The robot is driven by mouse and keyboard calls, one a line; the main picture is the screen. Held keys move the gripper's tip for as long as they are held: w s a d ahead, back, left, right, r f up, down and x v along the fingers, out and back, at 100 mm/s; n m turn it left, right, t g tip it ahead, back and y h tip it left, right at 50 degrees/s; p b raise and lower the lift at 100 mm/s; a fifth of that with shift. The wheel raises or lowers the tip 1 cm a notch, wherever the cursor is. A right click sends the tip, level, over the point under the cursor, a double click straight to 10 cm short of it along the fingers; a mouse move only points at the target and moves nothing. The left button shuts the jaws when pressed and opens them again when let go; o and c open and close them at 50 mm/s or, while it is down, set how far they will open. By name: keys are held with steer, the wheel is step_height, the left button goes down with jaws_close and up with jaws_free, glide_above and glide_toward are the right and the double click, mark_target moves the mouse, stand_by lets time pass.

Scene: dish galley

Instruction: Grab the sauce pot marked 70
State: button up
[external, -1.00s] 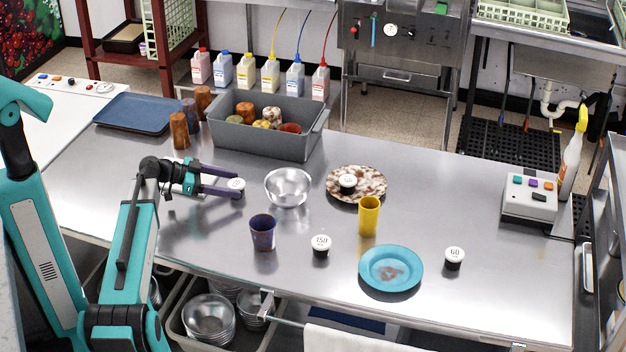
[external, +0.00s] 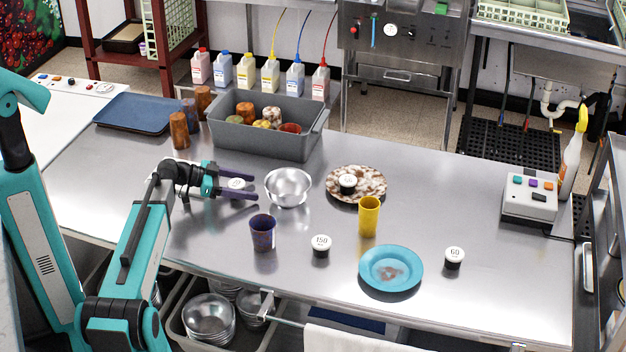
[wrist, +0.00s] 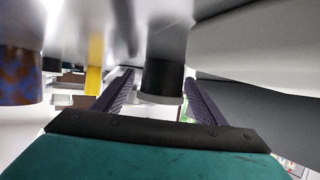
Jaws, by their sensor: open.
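A small dark sauce pot with a white lid (external: 237,183) stands on the steel table left of the metal bowl. Its number is not readable here. My gripper (external: 254,186) is open, with one finger on each side of this pot and the fingertips reaching past it. In the wrist view, which looks upside down, the dark pot (wrist: 165,62) is between the two fingers (wrist: 158,92). I cannot tell whether either finger touches it. Other pots are one marked 150 (external: 320,245), one marked 60 (external: 454,257), and one with an unclear number (external: 347,183) on the speckled plate.
The metal bowl (external: 289,187) is close to my fingertips. A purple patterned cup (external: 262,233) is on the near side, and a yellow cup (external: 369,216) and blue plate (external: 391,290) are farther right. A grey bin (external: 270,142) stands behind.

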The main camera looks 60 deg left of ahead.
steer(key=shift+w+f, duration=0.15)
steer(key=shift+w, duration=0.15)
steer(key=shift+c, duration=0.2)
steer(key=c, duration=1.1)
